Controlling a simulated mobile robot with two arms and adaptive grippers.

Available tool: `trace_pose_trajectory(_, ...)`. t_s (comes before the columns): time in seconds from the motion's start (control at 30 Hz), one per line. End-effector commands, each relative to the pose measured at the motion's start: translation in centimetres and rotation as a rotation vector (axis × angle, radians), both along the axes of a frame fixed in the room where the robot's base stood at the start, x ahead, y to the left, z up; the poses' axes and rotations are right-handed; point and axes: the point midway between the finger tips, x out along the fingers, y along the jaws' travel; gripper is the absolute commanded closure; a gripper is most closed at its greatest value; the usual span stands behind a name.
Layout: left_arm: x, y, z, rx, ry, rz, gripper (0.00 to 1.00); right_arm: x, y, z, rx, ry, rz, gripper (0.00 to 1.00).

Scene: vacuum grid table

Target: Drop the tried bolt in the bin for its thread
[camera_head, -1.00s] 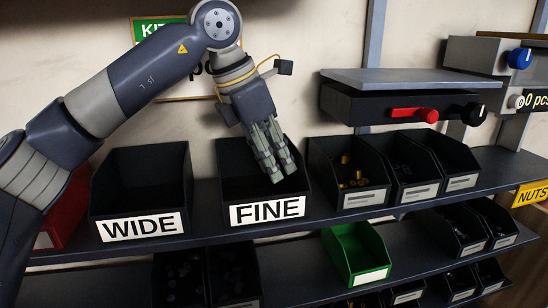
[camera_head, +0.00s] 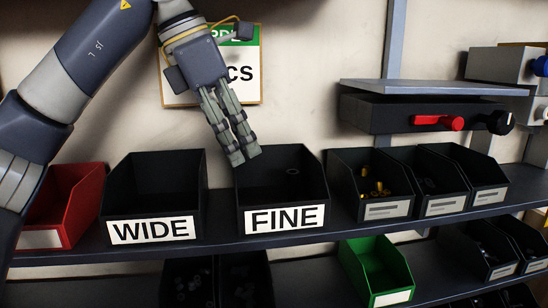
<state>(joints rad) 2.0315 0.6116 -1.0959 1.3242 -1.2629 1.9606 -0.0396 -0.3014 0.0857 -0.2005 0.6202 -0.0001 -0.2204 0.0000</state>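My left gripper (camera_head: 244,155) hangs in front of the back wall, with its fingertips at the upper left rim of the FINE bin (camera_head: 285,218). Its two fingers point down and lie close together from this angle. No bolt shows between them, and I cannot tell how far apart they are. A small dark ring-like piece (camera_head: 292,171) shows inside the FINE bin against its back; I cannot tell whether it is a bolt. The black WIDE bin (camera_head: 152,230) stands to the left and looks empty. My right gripper is not in view.
A red bin (camera_head: 72,210) stands left of WIDE. Right of FINE are black bins, one with brass pieces (camera_head: 376,190). A grey-topped unit with a red handle (camera_head: 437,123) hangs above them. A green bin (camera_head: 378,272) is on the lower shelf.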

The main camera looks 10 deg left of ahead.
Motion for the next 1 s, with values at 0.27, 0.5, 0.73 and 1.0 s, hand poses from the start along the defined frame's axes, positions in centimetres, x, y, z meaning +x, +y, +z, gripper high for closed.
trace_pose_trajectory(0.27,-2.2,3.4,0.0,0.001,-0.001,0.002,0.73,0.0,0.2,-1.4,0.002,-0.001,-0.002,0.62)
trace_pose_trajectory(0.5,-2.5,3.8,0.0,0.001,0.000,-0.001,0.73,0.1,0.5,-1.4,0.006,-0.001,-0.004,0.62)
trace_pose_trajectory(0.73,-2.5,3.8,0.0,0.001,0.001,0.000,0.73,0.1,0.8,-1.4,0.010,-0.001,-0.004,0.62)
trace_pose_trajectory(1.0,-2.5,3.8,0.0,0.001,0.001,0.000,0.73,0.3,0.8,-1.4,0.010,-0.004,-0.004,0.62)
